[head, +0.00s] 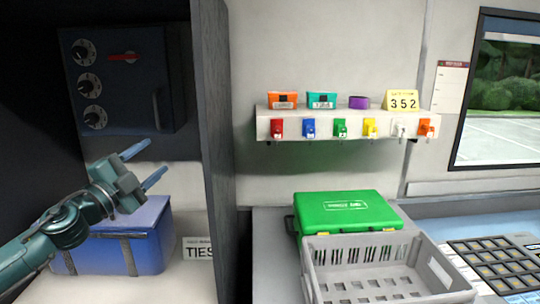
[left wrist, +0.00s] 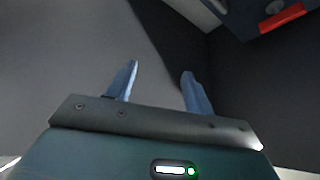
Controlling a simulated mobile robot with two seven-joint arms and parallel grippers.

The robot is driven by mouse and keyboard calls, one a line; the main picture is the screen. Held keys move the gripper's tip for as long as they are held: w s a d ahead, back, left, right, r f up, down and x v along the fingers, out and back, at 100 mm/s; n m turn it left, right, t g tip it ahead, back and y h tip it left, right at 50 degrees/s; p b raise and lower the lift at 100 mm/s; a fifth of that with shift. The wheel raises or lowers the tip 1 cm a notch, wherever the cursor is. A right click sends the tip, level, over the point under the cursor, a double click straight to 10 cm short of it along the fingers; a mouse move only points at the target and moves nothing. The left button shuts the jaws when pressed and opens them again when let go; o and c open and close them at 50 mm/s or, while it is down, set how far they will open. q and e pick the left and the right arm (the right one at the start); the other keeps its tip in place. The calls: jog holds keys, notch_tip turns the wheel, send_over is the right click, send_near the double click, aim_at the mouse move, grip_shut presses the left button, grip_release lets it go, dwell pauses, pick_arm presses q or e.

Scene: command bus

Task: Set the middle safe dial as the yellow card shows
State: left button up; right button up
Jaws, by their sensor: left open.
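The dark safe (head: 150,75) is on the wall inside the cabinet at the upper left of the head view. It has three dials in a column; the middle dial (head: 88,84) is black with a white ring. A red handle (head: 124,58) is right of the top dial, and it also shows at the top right of the left wrist view (left wrist: 282,19). My left gripper (head: 150,163) is open and empty, below and right of the dials, apart from the safe. My right gripper is not in view.
A blue box (head: 125,245) sits below my left gripper. The cabinet's side wall (head: 222,150) stands right of it. The wall shelf (head: 330,115) holds small boxes, a purple ring and hanging tags. A green case (head: 345,213) and a grey crate (head: 385,265) are on the counter.

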pick_arm(q)
jog(key=s+d+f+n+g+y, duration=0.3)
jog(key=s+f+n+y, duration=0.3)
jog(key=f, duration=0.6)
jog(key=s+d+f+n+g+y, duration=0.25)
jog(key=s+f+n, duration=0.5)
jog(key=f, duration=0.55)
jog(key=s+d+f+n+g, duration=0.15)
jog(key=s+f+g, duration=0.4)
jog(key=s, duration=0.65)
jog(key=s+d+f+n+g, duration=0.15)
jog(key=s+f+g, duration=0.4)
jog(key=s, duration=0.55)
jog(key=w+d+f+t+h, duration=0.1)
jog(key=w+d+f+t, duration=0.1)
jog(key=f+t, duration=0.1)
jog(key=w+d+f+t+h, duration=0.2)
jog(key=w+f+t, duration=0.1)
jog(key=f, duration=0.3)
jog(key=shift+w+d+f+t, duration=0.15)
jog(key=shift+w+d+t, duration=0.2)
jog(key=shift+t, duration=0.3)
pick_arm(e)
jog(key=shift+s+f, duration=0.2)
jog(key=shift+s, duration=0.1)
pick_arm(q)
jog(key=shift+s, duration=0.1)
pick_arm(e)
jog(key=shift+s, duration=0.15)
